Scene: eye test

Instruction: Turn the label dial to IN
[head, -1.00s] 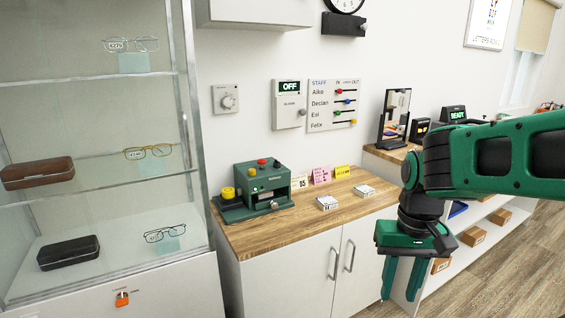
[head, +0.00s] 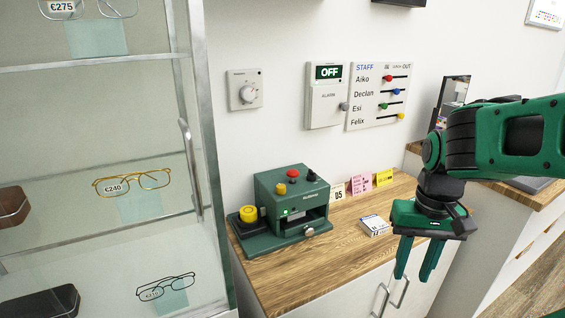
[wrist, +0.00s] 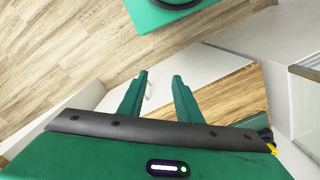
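No dial marked "label" can be read in these frames. A round dial (head: 247,94) sits on a pale square plate on the wall; its markings are too small to read. A green machine (head: 287,215) on the wooden counter has a yellow cap at its left, small red and yellow knobs on top, and a metal knob (head: 309,232) low on its front. Lettering on it is unreadable. My gripper (head: 414,276) hangs fingers down, right of the machine, before the counter's front. Its two fingers are apart and empty, also in the wrist view (wrist: 160,77).
An alarm box (head: 327,94) reads OFF, beside a STAFF board (head: 379,96) with coloured sliders. Small cards (head: 360,184) and a white box (head: 375,225) lie on the wooden counter (head: 268,277). A glass display case (head: 190,110) with spectacles stands at left.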

